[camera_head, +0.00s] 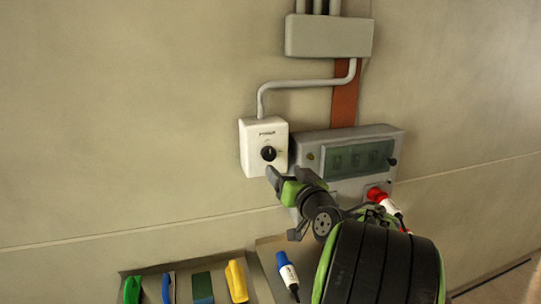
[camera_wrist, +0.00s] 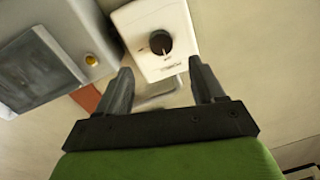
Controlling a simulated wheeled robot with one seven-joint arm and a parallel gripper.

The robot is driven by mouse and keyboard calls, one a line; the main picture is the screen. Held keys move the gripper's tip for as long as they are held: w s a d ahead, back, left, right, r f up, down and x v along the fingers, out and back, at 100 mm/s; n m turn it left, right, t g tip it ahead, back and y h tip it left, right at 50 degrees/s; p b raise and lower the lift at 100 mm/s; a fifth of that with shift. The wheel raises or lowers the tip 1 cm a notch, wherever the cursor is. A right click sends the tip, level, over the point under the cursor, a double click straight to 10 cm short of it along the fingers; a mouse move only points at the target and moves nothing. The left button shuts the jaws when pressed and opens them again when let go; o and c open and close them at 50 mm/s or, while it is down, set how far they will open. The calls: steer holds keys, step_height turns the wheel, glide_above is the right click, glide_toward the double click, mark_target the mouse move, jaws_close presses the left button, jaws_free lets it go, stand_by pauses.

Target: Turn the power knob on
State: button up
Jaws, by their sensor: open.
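A white power box (camera_head: 258,134) is fixed to the wall, with a round black knob (camera_head: 268,153) on its front. The knob (camera_wrist: 160,42) also shows in the wrist view, with a light pointer mark on its face. My gripper (camera_head: 283,178) is just below and in front of the box in the head view, apart from the knob. In the wrist view its two fingers (camera_wrist: 159,80) are spread wide and empty, with the knob centred beyond the gap between them. My wrist hides part of the grey panel beside the box.
A grey panel (camera_head: 309,142) with a dark window and a red plug (camera_head: 377,194) sits right of the power box. A conduit (camera_head: 300,83) runs up to a junction box (camera_head: 328,36). Trays below hold several coloured tools and a blue connector (camera_head: 287,271). Wall to the left is clear.

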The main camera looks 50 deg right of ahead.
mark_target(270, 157)
steer(key=p+x, duration=0.2)
steer(key=x, duration=0.7)
steer(key=shift+a, duration=0.1)
steer(key=c, duration=1.1)
